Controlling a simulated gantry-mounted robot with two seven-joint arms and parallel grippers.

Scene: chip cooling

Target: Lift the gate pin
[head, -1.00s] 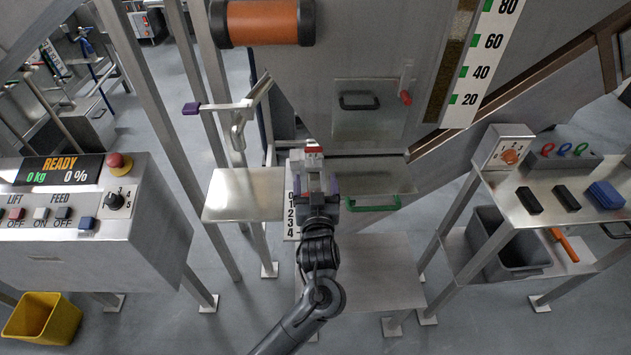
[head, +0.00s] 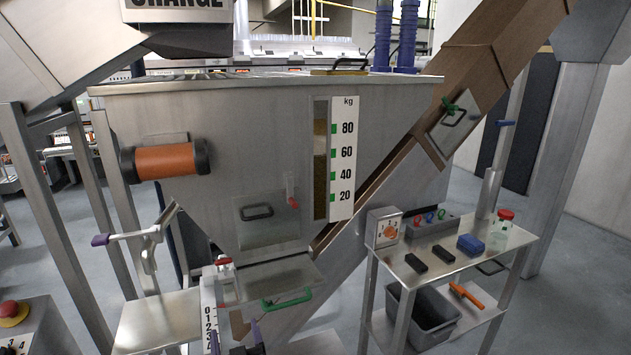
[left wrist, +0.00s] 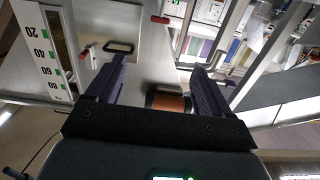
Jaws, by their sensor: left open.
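A small red-topped piece (head: 224,261) stands above the numbered 0–4 scale (head: 209,318), at the lower front of the steel hopper. It looks like the gate pin, but I cannot be certain. In the left wrist view a red piece (left wrist: 160,19) shows ahead, between the lines of the fingers. My left gripper (head: 236,338) is at the bottom edge of the head view, below the red-topped piece and apart from it. Its two dark purple fingers are spread and empty, also in the left wrist view (left wrist: 157,75). My right gripper is not in view.
A green handle (head: 287,299) is right of the red-topped piece. A purple-tipped lever (head: 101,240) sticks out at left above a steel shelf (head: 160,318). A steel side table (head: 455,262) with small items stands at right, a grey bin (head: 424,318) below it.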

